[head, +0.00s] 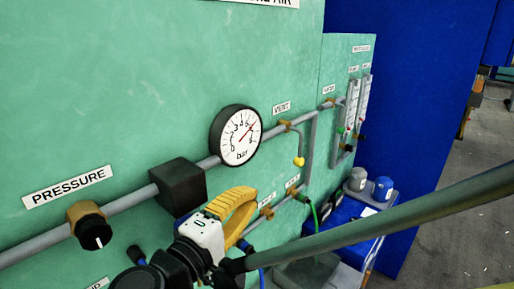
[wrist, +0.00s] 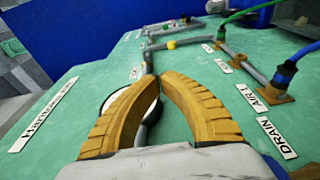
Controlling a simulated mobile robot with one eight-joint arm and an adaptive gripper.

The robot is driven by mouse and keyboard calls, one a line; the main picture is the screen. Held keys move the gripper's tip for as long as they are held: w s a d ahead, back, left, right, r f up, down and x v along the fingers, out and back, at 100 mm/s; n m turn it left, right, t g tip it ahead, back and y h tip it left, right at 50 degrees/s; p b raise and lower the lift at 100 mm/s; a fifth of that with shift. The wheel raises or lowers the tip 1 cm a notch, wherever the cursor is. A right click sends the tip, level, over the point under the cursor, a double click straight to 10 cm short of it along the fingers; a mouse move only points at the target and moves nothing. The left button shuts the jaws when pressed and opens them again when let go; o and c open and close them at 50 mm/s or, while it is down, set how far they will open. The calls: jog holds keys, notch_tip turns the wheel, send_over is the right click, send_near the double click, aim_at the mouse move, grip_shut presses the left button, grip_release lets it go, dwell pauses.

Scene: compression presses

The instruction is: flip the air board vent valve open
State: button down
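The vent valve (head: 285,123) is a brass fitting on the grey pipe under the VENT label (head: 281,108), right of the gauge. Its thin lever hangs down to a yellow knob (head: 299,161). In the wrist view a small yellow spot (wrist: 171,44) beyond my fingertips looks like this knob. My gripper (head: 246,192) has a white body and ribbed yellow fingers. It is below the gauge, left of and lower than the knob, apart from it. In the wrist view the fingertips (wrist: 162,75) come together with nothing seen held between them.
A round pressure gauge (head: 236,136) and a dark block (head: 180,186) sit on the pipe near my gripper. Lower fittings carry a green hose (head: 314,212). Tube flowmeters (head: 353,105) stand to the right. A grey pole (head: 400,215) crosses the lower right.

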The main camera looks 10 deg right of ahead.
jog(key=b+x, duration=0.2)
jog(key=x, duration=2)
jog(key=shift+w+d, duration=0.3)
jog(key=shift+f+b, duration=0.2)
jog(key=shift+b, duration=0.2)
